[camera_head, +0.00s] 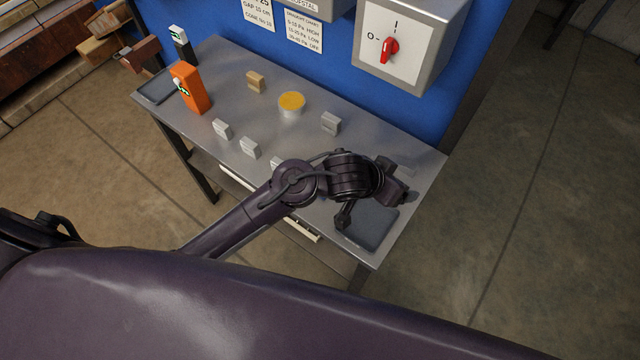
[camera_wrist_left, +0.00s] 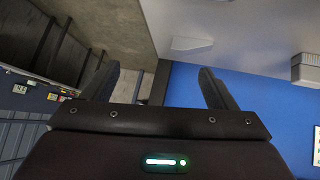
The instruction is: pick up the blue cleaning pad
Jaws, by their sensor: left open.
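I cannot make out a clearly blue cleaning pad in either view. A small pale flat piece (camera_head: 407,170) lies on the grey table (camera_head: 225,75) beside my left gripper (camera_head: 394,180), near the table's right end. A pale flat piece (camera_wrist_left: 192,43) also shows on the table surface in the left wrist view, beyond the fingers; its colour does not look blue. My left gripper is open in the left wrist view (camera_wrist_left: 155,74), with nothing between its fingers. In the head view my left arm hides part of the table. My right gripper is out of view.
A dark mat (camera_head: 372,228) lies at the table's right front corner. Several small grey blocks (camera_head: 330,123), a yellow-topped tub (camera_head: 290,106), a tan block (camera_head: 255,82) and an orange device (camera_head: 192,88) stand on the table. A switch box (camera_head: 412,45) hangs on the blue wall.

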